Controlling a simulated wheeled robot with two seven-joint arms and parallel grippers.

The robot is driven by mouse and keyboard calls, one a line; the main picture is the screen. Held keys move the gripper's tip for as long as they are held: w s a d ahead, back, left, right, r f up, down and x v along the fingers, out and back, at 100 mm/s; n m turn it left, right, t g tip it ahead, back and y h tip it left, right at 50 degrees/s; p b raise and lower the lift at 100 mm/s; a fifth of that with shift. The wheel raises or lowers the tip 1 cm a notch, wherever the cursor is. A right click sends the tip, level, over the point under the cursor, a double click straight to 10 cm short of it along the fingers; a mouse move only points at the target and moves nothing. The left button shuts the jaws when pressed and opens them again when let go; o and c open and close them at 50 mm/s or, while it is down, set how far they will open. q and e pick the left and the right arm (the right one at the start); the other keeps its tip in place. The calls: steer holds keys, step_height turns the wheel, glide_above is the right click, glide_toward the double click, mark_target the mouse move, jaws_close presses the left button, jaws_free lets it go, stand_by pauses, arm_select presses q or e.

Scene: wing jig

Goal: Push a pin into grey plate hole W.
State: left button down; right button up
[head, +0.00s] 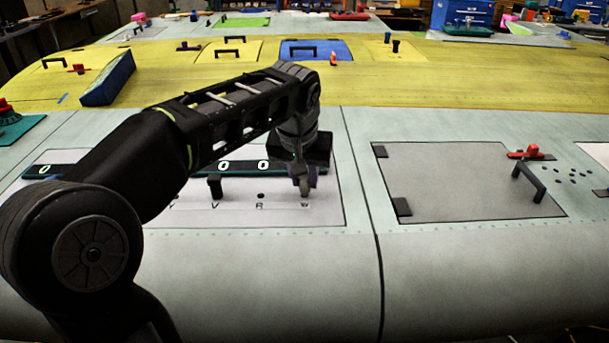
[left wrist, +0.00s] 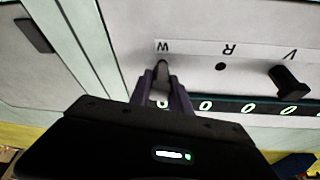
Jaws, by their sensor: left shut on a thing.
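My left gripper (head: 304,188) is over the W end of the grey plate (head: 325,212). In the left wrist view its purple-grey fingers (left wrist: 161,82) are shut on a dark pin (left wrist: 161,66), whose end points toward the W label (left wrist: 162,46). Hole W is hidden by the pin and fingers, so I cannot tell how far the pin is in it. The hole by R (left wrist: 220,66) is empty, and it also shows in the head view (head: 261,195). A black pin (left wrist: 288,80) stands at V and also shows in the head view (head: 214,187). My right gripper is not in view.
A black strip with lit zeros (head: 236,167) lies behind the hole row. To the right is another grey panel (head: 450,185) with a black handle (head: 529,181) and a red clamp (head: 531,153). A blue block (head: 108,78) lies on the yellow section behind my arm.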

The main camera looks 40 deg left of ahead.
arm_select(q)
steer(key=shift+f+b, duration=0.35)
steer(key=shift+f, duration=0.25)
steer(key=c, duration=1.1)
jaws_free()
steer(key=v, duration=0.8)
steer(key=shift+w, duration=0.1)
